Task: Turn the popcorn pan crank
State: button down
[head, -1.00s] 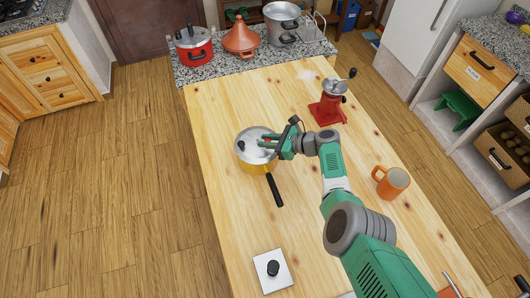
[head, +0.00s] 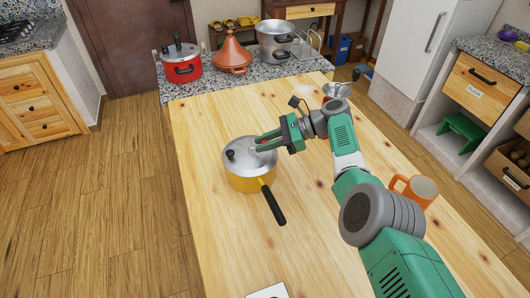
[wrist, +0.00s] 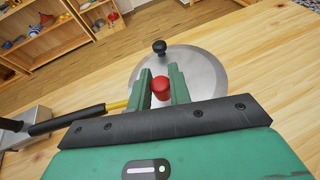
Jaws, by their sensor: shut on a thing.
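The popcorn pan (head: 249,180) is a yellow pan on the wooden table with a silver lid (head: 243,157) and a long black handle (head: 273,205) pointing toward the front right. A black knob (head: 231,155) stands at the lid's left side; in the wrist view this black knob (wrist: 159,47) is at the lid's far side. My gripper (head: 263,144) reaches over the lid from the right. In the wrist view my gripper (wrist: 160,74) is shut on a red knob (wrist: 160,89) between its green fingers. The crank arm beneath is mostly hidden.
An orange mug (head: 415,190) stands right of my arm. A grinder (head: 336,91) is partly hidden behind the arm. A red pot (head: 182,67), a terracotta tagine (head: 232,55) and a metal pot (head: 277,45) stand on the rear counter. The table left of the pan is clear.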

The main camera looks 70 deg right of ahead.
dwell(0.4)
jog(key=c, duration=1.3)
grip_release()
jog(key=b+v, duration=0.1)
jog(key=v, duration=0.6)
jog(key=shift+s+d+r, duration=0.1)
jog(key=shift+s+r, duration=0.15)
jog(key=shift+s, duration=0.1)
jog(key=shift+w, duration=0.1)
